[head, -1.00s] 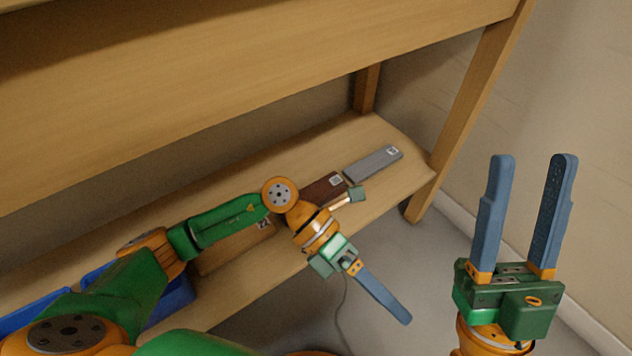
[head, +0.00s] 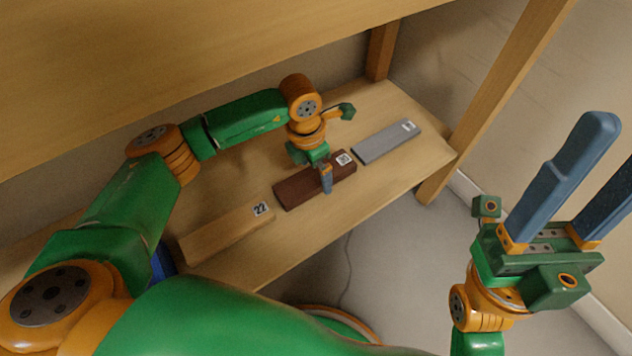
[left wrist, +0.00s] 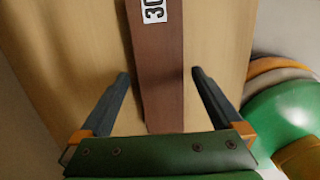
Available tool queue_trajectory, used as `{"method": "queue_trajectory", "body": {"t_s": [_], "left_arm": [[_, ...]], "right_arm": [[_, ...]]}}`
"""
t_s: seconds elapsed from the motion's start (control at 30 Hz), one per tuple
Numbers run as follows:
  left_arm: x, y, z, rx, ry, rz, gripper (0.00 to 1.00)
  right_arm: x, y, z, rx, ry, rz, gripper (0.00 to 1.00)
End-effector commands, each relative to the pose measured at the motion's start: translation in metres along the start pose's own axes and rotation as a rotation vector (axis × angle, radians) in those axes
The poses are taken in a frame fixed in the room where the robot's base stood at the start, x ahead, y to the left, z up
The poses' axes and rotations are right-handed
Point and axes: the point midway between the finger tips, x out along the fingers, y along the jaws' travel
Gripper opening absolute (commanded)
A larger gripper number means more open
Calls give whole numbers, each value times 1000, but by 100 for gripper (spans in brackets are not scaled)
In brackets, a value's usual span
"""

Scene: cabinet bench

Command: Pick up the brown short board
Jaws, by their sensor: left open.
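The brown short board (head: 300,188) lies on the low wooden shelf, between a lighter board and a grey one. It has a white number label near its right end. My left gripper (head: 326,180) is over the board, pointing down, and hides part of it. In the left wrist view the brown board (left wrist: 160,75) runs between the two open fingers (left wrist: 160,85), with a gap on each side. Its label reads 30 there. My right gripper (head: 606,165) is open and empty at the right, pointing up, with one fingertip cut off by the picture edge.
A light wooden board (head: 225,232) labelled 22 lies to the left on the shelf (head: 400,180). A grey board (head: 387,141) lies to the right. A shelf leg (head: 500,95) stands at the right, and a wide wooden panel (head: 180,70) overhangs the shelf.

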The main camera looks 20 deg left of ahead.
Motion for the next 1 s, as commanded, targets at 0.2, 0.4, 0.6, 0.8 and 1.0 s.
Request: {"method": "queue_trajectory", "body": {"t_s": [0.2,0.4,0.6,0.8,1.0], "left_arm": [[8,-1,0,1,-1,-2,100],[8,-1,0,1,-1,-2,65],[8,-1,0,1,-1,-2,11],[7,-1,0,1,-2,-2,4],[-32,0,6,3,-5,-1,4]], "right_arm": [[-1,0,-1,1,21,1,50],[-1,0,-1,1,20,0,50],[-1,0,-1,1,19,0,50],[-1,0,-1,2,18,0,50],[13,0,1,-2,-54,1,50]]}}
